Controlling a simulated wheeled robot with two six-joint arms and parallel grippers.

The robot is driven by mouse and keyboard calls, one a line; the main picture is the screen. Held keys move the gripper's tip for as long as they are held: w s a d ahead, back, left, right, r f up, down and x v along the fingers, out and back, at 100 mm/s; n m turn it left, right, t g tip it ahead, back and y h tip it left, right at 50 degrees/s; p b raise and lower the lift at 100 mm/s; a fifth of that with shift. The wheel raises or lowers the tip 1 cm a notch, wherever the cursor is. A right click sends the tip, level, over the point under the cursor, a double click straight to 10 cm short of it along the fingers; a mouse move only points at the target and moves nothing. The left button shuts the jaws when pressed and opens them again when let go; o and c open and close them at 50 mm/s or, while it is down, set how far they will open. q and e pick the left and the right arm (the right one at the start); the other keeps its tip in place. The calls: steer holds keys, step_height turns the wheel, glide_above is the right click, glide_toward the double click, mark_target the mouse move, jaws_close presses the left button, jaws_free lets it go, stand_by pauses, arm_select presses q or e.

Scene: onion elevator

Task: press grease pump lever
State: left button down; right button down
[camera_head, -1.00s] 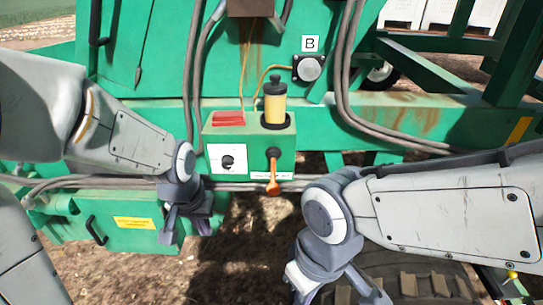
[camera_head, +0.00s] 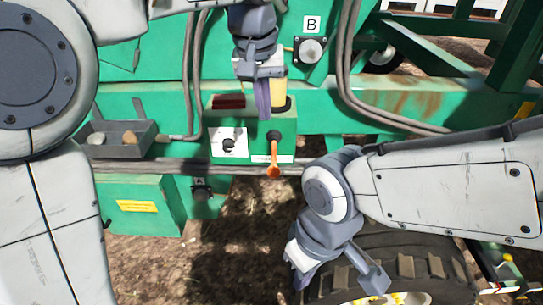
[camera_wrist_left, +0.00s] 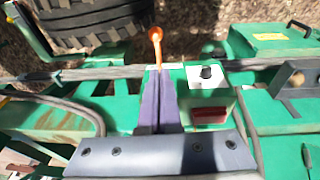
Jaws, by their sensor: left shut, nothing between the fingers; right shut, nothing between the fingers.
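The grease pump is a green box (camera_head: 254,150) on the green machine, with a yellow reservoir (camera_head: 279,92) partly hidden by my left gripper. Its orange-ended lever (camera_head: 274,170) hangs down from a black pivot on the box front. My left gripper (camera_head: 263,112) is shut and empty, pointing down just above the lever's pivot in the picture. In the left wrist view its purple fingers (camera_wrist_left: 158,95) are together, in line with the orange lever (camera_wrist_left: 156,36) showing beyond their tips. Whether they touch it, I cannot tell. My right gripper (camera_head: 335,280) is shut and empty, low in front of the tire.
The box also carries a red block (camera_head: 229,102) and a white panel with a black knob (camera_head: 228,143). Cables run across below it and up both sides. A grey tray (camera_head: 118,148) with small items is at left. A large tire (camera_head: 420,255) stands lower right.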

mark_target(273, 166)
arm_select(q)
steer(key=x, duration=0.4)
steer(key=p+x, duration=0.1)
steer(key=x, duration=0.3)
steer(key=s+p+x, duration=0.1)
steer(key=x, duration=0.3)
steer(key=shift+d+f, duration=0.2)
steer(key=shift+f, duration=0.2)
steer(key=shift+d+f, duration=0.1)
steer(key=shift+f, duration=0.45)
